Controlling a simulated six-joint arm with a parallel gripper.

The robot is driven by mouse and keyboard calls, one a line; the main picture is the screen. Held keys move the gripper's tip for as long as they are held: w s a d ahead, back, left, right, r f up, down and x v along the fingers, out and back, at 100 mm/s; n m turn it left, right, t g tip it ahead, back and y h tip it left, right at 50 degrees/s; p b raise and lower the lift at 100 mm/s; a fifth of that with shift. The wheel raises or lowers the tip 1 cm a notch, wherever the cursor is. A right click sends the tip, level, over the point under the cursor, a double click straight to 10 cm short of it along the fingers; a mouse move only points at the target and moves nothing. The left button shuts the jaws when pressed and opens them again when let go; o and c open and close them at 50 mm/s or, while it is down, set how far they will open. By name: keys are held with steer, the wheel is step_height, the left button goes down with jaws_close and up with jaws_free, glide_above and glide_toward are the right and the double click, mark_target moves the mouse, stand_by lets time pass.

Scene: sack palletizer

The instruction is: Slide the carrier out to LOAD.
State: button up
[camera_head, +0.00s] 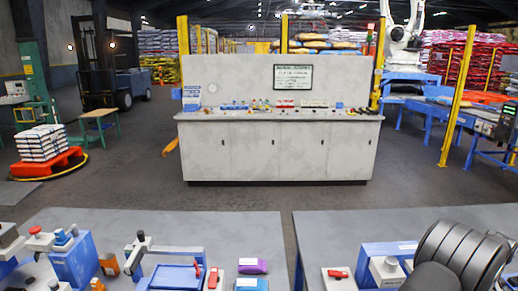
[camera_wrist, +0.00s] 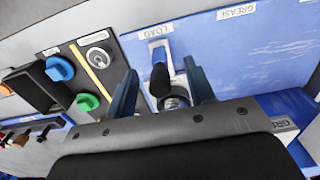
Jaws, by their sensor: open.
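In the wrist view my gripper (camera_wrist: 160,66) is open, with one dark teal finger on each side of a black handle (camera_wrist: 160,80). The handle stands over a silver round collar (camera_wrist: 176,99) in front of a pale slotted plate (camera_wrist: 161,56). I take this to be the carrier, though its body is not clearly visible. The LOAD label (camera_wrist: 153,31) is just beyond the plate, on a blue panel. Gaps show between the fingers and the handle. In the head view my dark arm covers the right bench, and the gripper is hidden.
A GREASE label (camera_wrist: 236,11) is on the blue panel (camera_wrist: 250,55). To the left are a blue knob (camera_wrist: 59,68), a green button (camera_wrist: 87,102) and a key switch (camera_wrist: 97,57). In the head view, a red-handled switch (camera_head: 338,274) is on the right bench (camera_head: 400,222).

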steer(key=shift+r, duration=0.1)
stand_by(0.3)
steer(key=shift+r, duration=3.9)
steer(key=shift+f, duration=3)
steer(key=shift+r, duration=0.15)
steer(key=shift+f, duration=1.15)
steer(key=shift+a, duration=0.7)
